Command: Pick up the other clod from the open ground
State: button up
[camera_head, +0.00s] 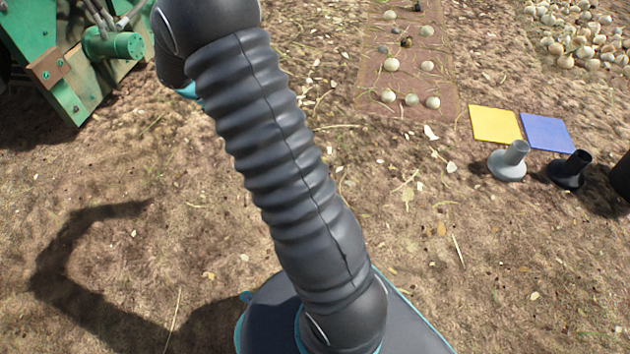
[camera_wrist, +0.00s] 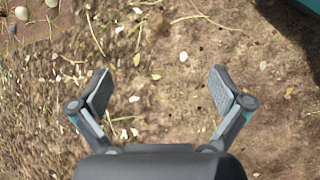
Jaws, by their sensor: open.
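My gripper (camera_wrist: 160,90) is open and empty, with its two fingers spread wide over bare, straw-littered ground in the wrist view. Nothing lies between the fingers but soil, pale flakes and bits of straw. A dark brown lump (camera_head: 406,41), which may be a clod, lies among pale onions on the reddish-brown strip in the head view. In the head view my arm rises to the upper left and my gripper is out of sight.
The brown strip (camera_head: 372,85) holds onions (camera_head: 390,65) and greyish stones (camera_head: 411,100). A green machine (camera_head: 40,60) stands upper left. Yellow (camera_head: 495,124) and blue (camera_head: 546,132) plates, a grey (camera_head: 507,163) and a black (camera_head: 568,172) stand lie right. An onion heap (camera_head: 580,40) is upper right.

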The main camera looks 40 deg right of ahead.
jog(key=d+f+n+g+h, duration=0.1)
jog(key=d+f+n, duration=0.1)
jog(key=f, duration=0.8)
jog(key=w+d+f+n+g+h, duration=0.1)
jog(key=d+f+n+h, duration=0.1)
jog(key=f, duration=0.8)
jog(key=d+f+n+g+h, duration=0.1)
jog(key=d+f+h, duration=0.1)
jog(key=f, duration=0.8)
jog(key=shift+w+d+f+n, duration=0.35)
jog(key=shift+d+f+n, duration=0.05)
jog(key=shift+d, duration=0.25)
jog(key=shift+s+d+f, duration=0.15)
jog(key=shift+d+f, duration=0.05)
jog(key=shift+f, duration=0.05)
jog(key=x, duration=0.7)
jog(key=shift+s+d, duration=0.25)
jog(key=shift+d, duration=0.15)
jog(key=shift+s+x, duration=0.15)
jog(key=shift+x, duration=1.2)
jog(key=shift+s+x, duration=0.15)
jog(key=shift+x, duration=1.2)
jog(key=shift+a, duration=0.2)
jog(key=c, duration=1.4)
